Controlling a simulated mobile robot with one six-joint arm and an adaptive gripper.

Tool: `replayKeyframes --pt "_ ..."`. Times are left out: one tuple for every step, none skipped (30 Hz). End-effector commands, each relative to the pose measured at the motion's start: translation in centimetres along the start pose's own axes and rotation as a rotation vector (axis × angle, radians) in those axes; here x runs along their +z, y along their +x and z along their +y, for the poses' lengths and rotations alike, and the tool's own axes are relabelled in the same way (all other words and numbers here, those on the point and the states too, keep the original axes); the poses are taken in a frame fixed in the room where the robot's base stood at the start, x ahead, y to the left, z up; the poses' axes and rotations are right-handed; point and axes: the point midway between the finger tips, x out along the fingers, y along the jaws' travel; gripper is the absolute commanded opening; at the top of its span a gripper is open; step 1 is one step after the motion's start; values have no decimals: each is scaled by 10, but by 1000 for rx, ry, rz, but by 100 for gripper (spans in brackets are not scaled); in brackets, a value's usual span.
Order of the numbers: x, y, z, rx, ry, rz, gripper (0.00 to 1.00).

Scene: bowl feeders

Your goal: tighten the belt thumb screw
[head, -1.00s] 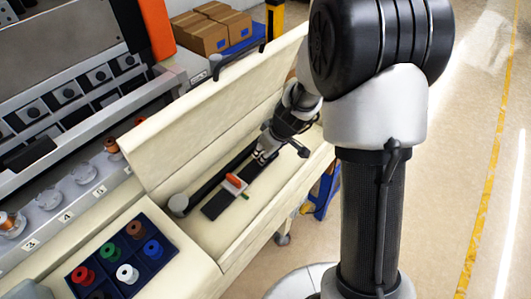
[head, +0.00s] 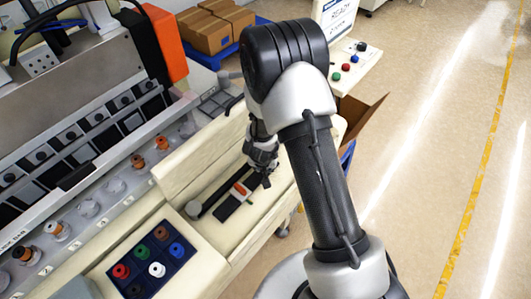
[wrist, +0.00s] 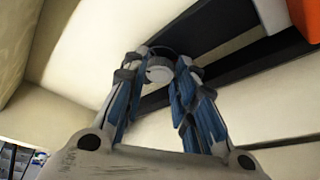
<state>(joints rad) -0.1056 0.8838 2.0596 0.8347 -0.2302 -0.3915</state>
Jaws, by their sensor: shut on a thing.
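My gripper (wrist: 160,78) is closed around a round pale grey knob (wrist: 159,70), which looks like the belt thumb screw. Its two blue-padded fingers sit on either side of the knob in the wrist view. In the head view my gripper (head: 262,163) is down inside the open cream bay, by the far end of the dark belt (head: 228,208). The knob is hidden behind the gripper there. A black band (wrist: 225,66) passes behind the fingers in the wrist view.
A red-orange piece (head: 240,188) lies across the belt, near my gripper. The raised cream lid (head: 205,150) stands behind the bay. A blue tray of colored spools (head: 155,258) is at the near left. Cardboard boxes (head: 215,28) and a button console (head: 352,65) stand beyond.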

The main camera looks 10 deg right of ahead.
Motion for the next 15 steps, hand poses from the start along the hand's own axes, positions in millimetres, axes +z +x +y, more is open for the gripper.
replayKeyframes --pt "-2 -8 -1 15 31 -3 2" --pt "-2 -8 -1 24 53 -3 2" --pt "-3 -8 -1 35 78 -2 2" --pt "-2 -8 -2 42 98 -2 2" --pt "-2 -7 -2 50 118 -2 2" --pt "-3 -7 -2 60 140 -1 2" --pt "-3 -7 -2 67 157 0 2" --pt "-3 -6 -3 73 174 0 2" --pt "-3 -6 -3 82 195 0 2" --pt "-3 -5 -3 88 210 0 2" --pt "-3 -5 -3 93 223 1 2" --pt "-3 -4 -3 100 240 1 2" --pt "-3 -4 -4 104 252 2 2" --pt "-3 -4 -4 109 262 3 2" --pt "-3 -3 -4 114 275 3 2"
